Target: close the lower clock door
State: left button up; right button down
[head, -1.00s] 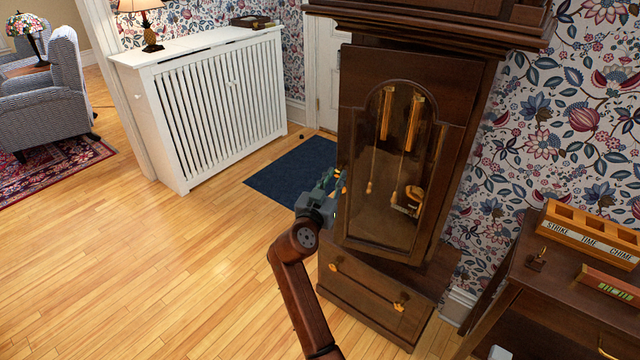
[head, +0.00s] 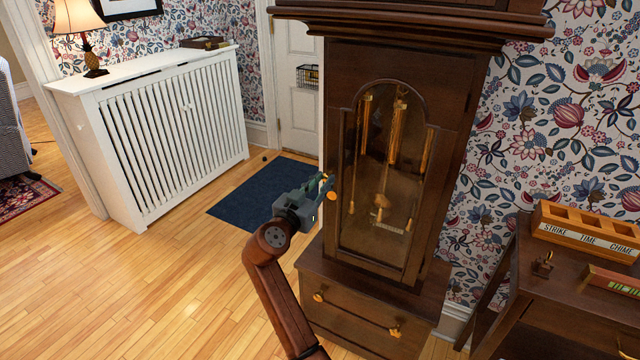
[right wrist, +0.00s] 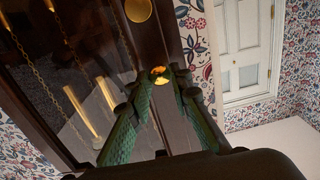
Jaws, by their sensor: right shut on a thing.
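The lower clock door (head: 385,262) is dark wood with an arched glass pane. It sits in or very near the front of the tall clock case (head: 455,110); I cannot tell if a thin gap is left. Brass weights (head: 398,135) and a pendulum show through the glass. My right gripper (head: 327,184) is at the door's left edge. In the right wrist view its green fingers (right wrist: 159,78) are shut on a small brass knob (right wrist: 158,82) on the door's edge. A round brass disc (right wrist: 138,10) is just beyond the knob. My left gripper is not in view.
A clock base drawer (head: 350,312) with brass knobs is below the door. A side table (head: 520,270) with a wooden tray (head: 590,228) stands at right. A white radiator cover (head: 165,130) and a blue mat (head: 262,195) are at left. The floor at left is clear.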

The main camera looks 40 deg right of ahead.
jog(key=shift+a+r, duration=0.1)
jog(key=shift+a, duration=0.05)
jog(key=c, duration=1.9)
grip_release()
jog(key=shift+a, duration=0.15)
jog(key=shift+o, duration=0.7)
jog(key=v, duration=1.1)
jog(key=shift+s+a, duration=0.15)
jog(key=shift+a, duration=0.2)
